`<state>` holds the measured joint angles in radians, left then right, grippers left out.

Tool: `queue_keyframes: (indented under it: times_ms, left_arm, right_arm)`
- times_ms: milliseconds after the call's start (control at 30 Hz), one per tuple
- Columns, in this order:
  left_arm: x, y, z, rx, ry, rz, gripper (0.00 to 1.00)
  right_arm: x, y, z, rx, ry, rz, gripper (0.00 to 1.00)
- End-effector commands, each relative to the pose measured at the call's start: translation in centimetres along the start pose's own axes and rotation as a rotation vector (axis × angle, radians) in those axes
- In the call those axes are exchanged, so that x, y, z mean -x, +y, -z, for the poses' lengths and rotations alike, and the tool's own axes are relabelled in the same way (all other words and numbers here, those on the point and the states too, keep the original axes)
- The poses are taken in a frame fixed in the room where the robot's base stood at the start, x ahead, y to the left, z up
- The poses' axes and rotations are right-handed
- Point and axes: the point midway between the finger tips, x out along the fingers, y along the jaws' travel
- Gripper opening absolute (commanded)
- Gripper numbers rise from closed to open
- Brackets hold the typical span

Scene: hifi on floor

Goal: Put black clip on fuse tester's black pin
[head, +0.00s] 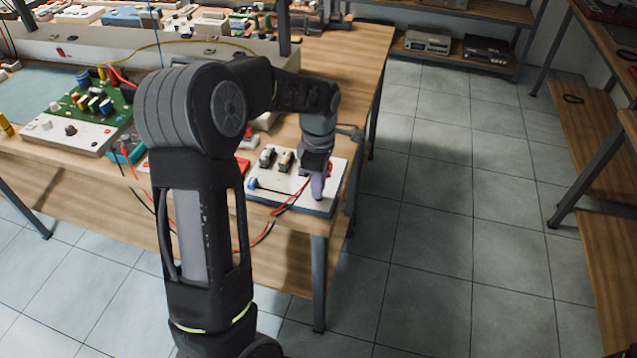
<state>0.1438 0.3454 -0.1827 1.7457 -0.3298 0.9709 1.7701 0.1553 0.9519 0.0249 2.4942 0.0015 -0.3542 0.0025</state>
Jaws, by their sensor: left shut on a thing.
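The fuse tester (321,206) is a white-topped board at the right front corner of the wooden workbench. Black parts and a blue part sit on it. My left gripper (317,188) points down over its right side, with its fingers shut. Black and red leads run from the bench front up to the gripper. The black clip is too small and covered to make out in the fingers; the held thing appears to be that clip. The black pin cannot be told apart at this distance. My right gripper is out of view.
A green circuit board (98,105) on a white base lies on the bench at the left, with a teal device (126,150) beside it. Shelves (466,75) stand at the back and right. The tiled floor (430,230) right of the bench is clear.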

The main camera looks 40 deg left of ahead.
Motion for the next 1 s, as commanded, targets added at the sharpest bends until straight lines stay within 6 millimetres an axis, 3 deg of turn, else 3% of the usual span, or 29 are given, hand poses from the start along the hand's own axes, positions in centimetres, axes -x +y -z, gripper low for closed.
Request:
queue_keyframes:
  times_ms: [833, 867, 1000]
  left_arm:
    - [-0.70, -0.01, 0.00, 0.000, 0.000, 0.000, 0.00]
    - [-0.70, -0.01, 0.00, 0.000, 0.000, 0.000, 0.20]
    - [-0.70, 0.00, 0.00, 0.000, 0.000, 0.000, 0.31]
  right_arm:
    - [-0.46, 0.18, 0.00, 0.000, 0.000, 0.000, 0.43]
    - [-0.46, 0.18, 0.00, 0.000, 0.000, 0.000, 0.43]
    - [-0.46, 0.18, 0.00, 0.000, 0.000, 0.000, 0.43]
